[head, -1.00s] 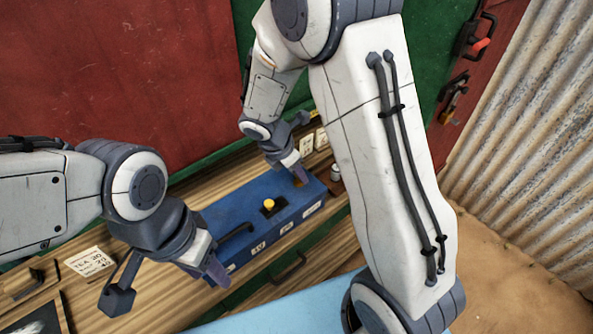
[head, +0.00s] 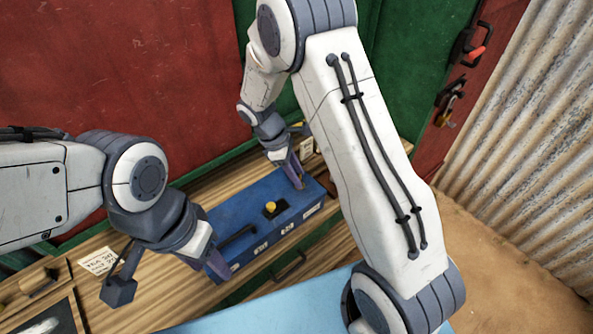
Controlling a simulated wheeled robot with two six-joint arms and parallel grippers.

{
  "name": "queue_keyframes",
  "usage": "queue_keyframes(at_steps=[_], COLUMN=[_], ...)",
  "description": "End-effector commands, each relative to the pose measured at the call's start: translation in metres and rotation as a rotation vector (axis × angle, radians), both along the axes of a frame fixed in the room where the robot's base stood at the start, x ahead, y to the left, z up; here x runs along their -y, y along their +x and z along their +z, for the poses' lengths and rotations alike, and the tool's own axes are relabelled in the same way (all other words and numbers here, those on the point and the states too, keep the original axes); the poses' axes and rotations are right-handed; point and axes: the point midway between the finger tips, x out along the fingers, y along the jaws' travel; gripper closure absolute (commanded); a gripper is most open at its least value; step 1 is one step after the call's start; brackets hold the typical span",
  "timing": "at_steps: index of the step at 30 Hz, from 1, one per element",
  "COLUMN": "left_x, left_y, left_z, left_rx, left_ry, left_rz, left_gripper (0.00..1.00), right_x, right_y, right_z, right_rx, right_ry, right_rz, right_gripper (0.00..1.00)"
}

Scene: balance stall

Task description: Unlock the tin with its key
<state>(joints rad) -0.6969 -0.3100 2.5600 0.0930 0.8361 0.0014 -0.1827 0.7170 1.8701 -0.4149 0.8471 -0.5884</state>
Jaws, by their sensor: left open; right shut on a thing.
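The blue tin (head: 262,215) lies on the wooden counter, long and low, with a dark bar handle on its left part and pale labels along its front. A yellow knob (head: 270,207) stands in a dark square on its top. My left gripper (head: 217,266) is open at the tin's left end; I cannot tell whether it touches. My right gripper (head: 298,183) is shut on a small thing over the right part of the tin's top. That thing is mostly hidden by the fingers, and I cannot make out whether it is the key.
A paper price card (head: 99,261) and a dark board (head: 50,318) lie on the counter at left. A small card (head: 306,147) stands behind the tin's right end. A padlock (head: 449,105) hangs on the red door. My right arm covers the counter's right side.

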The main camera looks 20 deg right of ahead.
Motion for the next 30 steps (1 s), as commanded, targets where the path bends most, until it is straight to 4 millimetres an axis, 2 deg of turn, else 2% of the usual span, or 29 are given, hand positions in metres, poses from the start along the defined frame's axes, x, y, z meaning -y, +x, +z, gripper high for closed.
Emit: queue_keyframes(at_steps=[18,30], left_x=[0.000,0.000], left_y=[0.000,0.000], left_z=[0.016,0.018], left_rx=[0.000,0.000], left_ry=[0.000,0.000], left_rz=[0.001,0.001], left_gripper=[0.50,0.50], right_x=[0.003,0.004], right_y=[0.003,0.003], right_z=[0.001,0.001], right_rx=[0.000,0.000], right_ry=[0.000,0.000], right_rz=[-0.552,-0.734], right_gripper=[1.00,1.00])
